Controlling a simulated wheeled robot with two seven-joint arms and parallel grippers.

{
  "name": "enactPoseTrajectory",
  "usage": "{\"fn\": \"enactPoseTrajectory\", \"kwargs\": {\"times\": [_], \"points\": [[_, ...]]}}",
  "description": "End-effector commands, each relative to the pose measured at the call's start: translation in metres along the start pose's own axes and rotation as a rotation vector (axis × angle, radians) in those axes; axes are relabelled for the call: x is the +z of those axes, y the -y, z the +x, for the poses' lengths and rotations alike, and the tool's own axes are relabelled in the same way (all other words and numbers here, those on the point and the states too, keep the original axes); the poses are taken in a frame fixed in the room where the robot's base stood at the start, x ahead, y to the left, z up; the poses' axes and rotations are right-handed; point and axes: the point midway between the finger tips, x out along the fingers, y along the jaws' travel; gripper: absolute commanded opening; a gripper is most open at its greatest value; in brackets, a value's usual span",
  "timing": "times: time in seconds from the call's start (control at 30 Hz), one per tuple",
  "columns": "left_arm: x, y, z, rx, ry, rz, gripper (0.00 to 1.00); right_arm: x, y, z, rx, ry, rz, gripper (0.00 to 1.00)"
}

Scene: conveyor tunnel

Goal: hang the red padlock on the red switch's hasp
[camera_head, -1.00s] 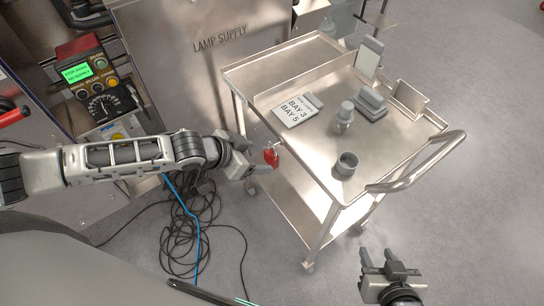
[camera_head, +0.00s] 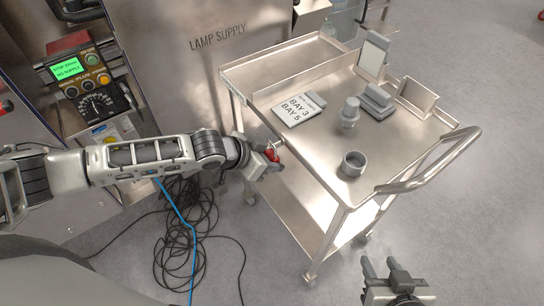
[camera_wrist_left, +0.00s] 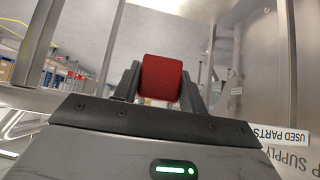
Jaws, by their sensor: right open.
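The red padlock (camera_head: 272,153) is at the near left edge of the steel trolley, its pale shackle upward by a small hook-like part. My left gripper (camera_head: 274,157) is at the padlock, with its fingers on either side of it. In the left wrist view the padlock's red body (camera_wrist_left: 161,78) sits between the two fingertips; whether they press on it is unclear. My right gripper (camera_head: 380,264) is open and empty at the lower right, over the floor. A red part (camera_head: 5,106) shows at the left edge, cut off; I cannot tell if it is the red switch. No hasp is discernible.
The steel trolley (camera_head: 300,150) carries a BAY 3 / BAY 5 card (camera_head: 298,109), a grey cup (camera_head: 353,164) and other grey items. A control box (camera_head: 85,75) with a green screen stands at the left. Black and blue cables (camera_head: 195,240) lie on the floor below my left arm.

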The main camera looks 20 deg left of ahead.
Motion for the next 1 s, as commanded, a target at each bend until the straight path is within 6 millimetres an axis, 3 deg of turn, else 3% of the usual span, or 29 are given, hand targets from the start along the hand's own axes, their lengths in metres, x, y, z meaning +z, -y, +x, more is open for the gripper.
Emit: {"fn": "enactPoseTrajectory", "kwargs": {"times": [0.03, 0.1, 0.13, 0.27, 0.3, 1.0], "points": [[0.000, 0.000, 0.000, 0.001, 0.000, 0.000, 0.23, 0.000, 0.000, 0.000, 0.000, -0.001, 0.000, 0.41], [0.000, 0.000, 0.000, 0.001, 0.000, 0.000, 0.03, 0.000, 0.000, 0.000, 0.000, -0.001, 0.000, 0.41], [0.000, 0.000, 0.000, 0.001, -0.001, 0.000, 0.39, 0.000, 0.000, 0.000, 0.000, -0.001, 0.000, 0.41], [0.000, 0.000, 0.000, 0.001, -0.001, 0.000, 0.02, -0.001, 0.000, 0.001, 0.000, -0.002, 0.002, 0.41], [0.000, 0.000, 0.000, 0.001, -0.001, 0.000, 0.00, -0.001, 0.000, 0.001, 0.001, -0.004, 0.003, 0.41], [-0.012, 0.000, -0.012, 0.001, -0.001, 0.000, 0.00, -0.021, 0.001, -0.009, 0.003, -0.011, 0.008, 0.41]]}}
